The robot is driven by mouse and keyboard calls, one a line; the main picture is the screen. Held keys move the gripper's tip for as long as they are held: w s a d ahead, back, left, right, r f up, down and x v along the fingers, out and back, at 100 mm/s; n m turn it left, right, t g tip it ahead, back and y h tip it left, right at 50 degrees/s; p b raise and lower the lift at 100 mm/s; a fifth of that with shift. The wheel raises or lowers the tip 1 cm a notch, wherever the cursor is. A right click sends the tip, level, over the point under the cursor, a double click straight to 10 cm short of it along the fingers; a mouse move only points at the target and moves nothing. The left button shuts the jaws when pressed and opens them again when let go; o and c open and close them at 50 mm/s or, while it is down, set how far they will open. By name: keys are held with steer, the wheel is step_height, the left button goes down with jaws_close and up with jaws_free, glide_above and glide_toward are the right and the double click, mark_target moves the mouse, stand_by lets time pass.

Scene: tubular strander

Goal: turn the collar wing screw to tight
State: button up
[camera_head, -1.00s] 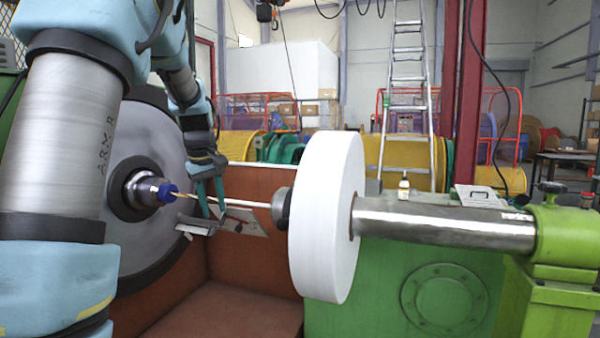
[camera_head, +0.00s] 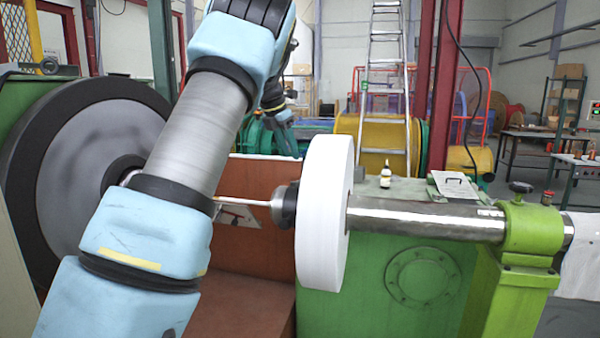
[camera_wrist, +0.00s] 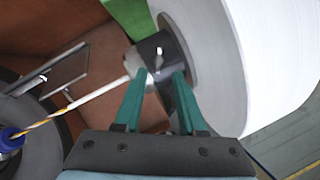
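The dark collar (camera_head: 285,204) sits on the thin shaft against the left face of the white spool (camera_head: 326,215). In the wrist view the collar (camera_wrist: 165,52) lies just beyond my fingertips, with a small pale fitting (camera_wrist: 158,50) on it that may be the wing screw; its angle is too small to tell. My gripper (camera_wrist: 164,72) has two teal fingers apart, with nothing visibly held between them. The right finger overlaps the collar in that view; I cannot tell whether it touches. In the head view my gripper (camera_head: 284,138) is behind and above the collar, small and unclear.
A large grey disc (camera_head: 80,165) stands at left. A green bearing stand (camera_head: 530,235) carries the thick steel shaft (camera_head: 425,220) at right. The brown trough lies below the thin shaft.

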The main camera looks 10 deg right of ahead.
mark_target(297, 182)
steer(key=p+x, duration=0.2)
steer(key=x, duration=0.7)
steer(key=shift+a+p, duration=0.15)
steer(key=shift+p, duration=0.15)
jaws_close()
